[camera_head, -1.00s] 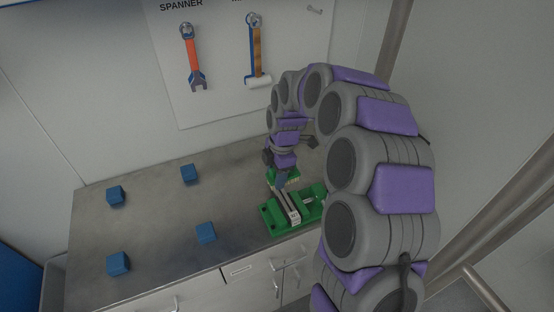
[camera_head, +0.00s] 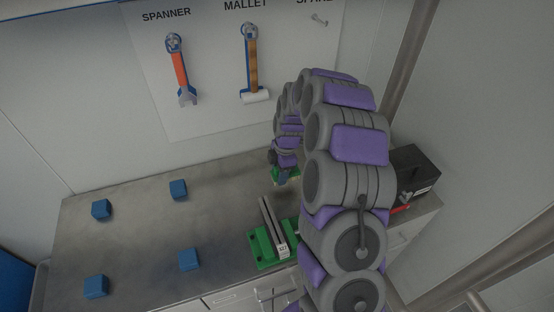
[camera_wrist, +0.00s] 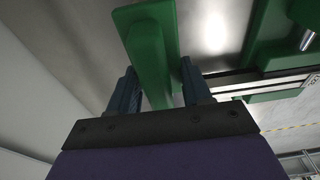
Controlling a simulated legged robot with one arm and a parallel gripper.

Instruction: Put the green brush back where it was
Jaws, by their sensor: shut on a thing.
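The green brush (camera_wrist: 147,40) is in the wrist view, with its handle between the two blue fingers of my gripper (camera_wrist: 157,76). My gripper is shut on the handle. In the head view my gripper (camera_head: 282,178) is behind the green vise, and only a small green part of the brush shows there, partly hidden by my arm. I cannot tell whether the brush touches the bench.
A green vise (camera_head: 258,251) stands at the front of the grey bench (camera_head: 135,235); my arm hides its right side. Several blue cubes (camera_head: 178,189) lie on the left. A black toolbox (camera_head: 415,168) is at the right. A spanner (camera_head: 179,70) and a mallet (camera_head: 251,62) hang on the wall board.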

